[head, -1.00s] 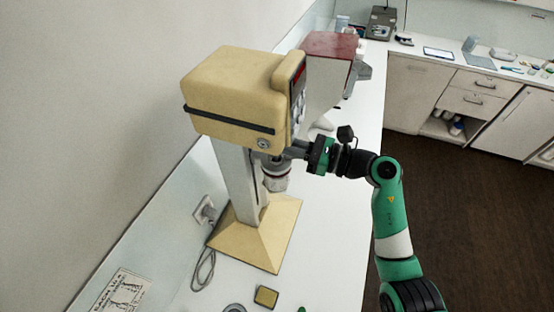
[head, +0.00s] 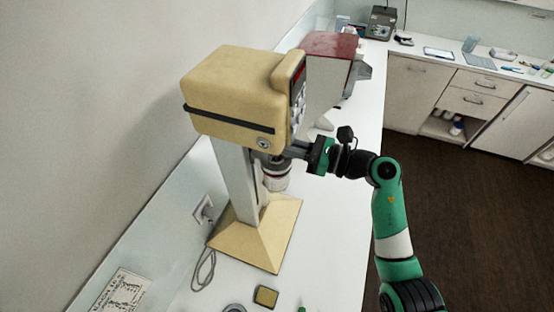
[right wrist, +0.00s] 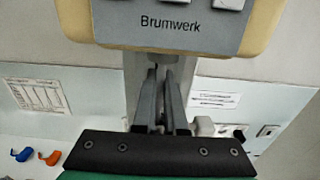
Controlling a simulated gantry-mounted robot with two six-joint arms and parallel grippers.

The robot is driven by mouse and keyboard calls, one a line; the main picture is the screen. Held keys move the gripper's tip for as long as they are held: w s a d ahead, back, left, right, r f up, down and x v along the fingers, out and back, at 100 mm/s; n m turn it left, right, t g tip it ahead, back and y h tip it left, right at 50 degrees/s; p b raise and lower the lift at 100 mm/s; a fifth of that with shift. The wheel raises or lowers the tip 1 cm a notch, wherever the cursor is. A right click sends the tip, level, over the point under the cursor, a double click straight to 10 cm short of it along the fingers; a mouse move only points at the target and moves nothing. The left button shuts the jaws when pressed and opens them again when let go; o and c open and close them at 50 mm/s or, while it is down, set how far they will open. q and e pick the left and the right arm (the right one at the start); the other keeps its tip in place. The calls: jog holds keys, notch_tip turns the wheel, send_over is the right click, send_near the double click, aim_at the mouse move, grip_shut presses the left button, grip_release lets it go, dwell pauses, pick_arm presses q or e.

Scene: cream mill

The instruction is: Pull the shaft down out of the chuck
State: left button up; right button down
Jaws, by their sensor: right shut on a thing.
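The cream-coloured mill (head: 235,85) stands on its column and square base at the counter's left side; its control panel, labelled Brumwerk, shows in the right wrist view (right wrist: 180,28). Under its head hangs a grey and white cylindrical part (head: 276,178) with a dark red ring. I cannot tell which portion is chuck and which is shaft. My right gripper (head: 286,153) reaches in from the right, just under the head at the top of this part. In the right wrist view its fingers (right wrist: 161,82) are close together, shut on the shaft, which they mostly hide. My left gripper is out of view.
A dark red and white machine (head: 328,65) stands right behind the mill. A small yellow-topped box (head: 266,297) and a grey cable (head: 203,268) lie near the base. A wall is close on the left. The counter right of the base is clear.

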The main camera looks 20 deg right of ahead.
jog(key=shift+f+b, duration=0.35)
jog(key=c, duration=0.5)
grip_release()
jog(key=shift+p+v, duration=0.55)
jog(key=shift+v, duration=0.85)
jog(key=shift+p+v, duration=0.4)
jog(key=shift+v, duration=2.2)
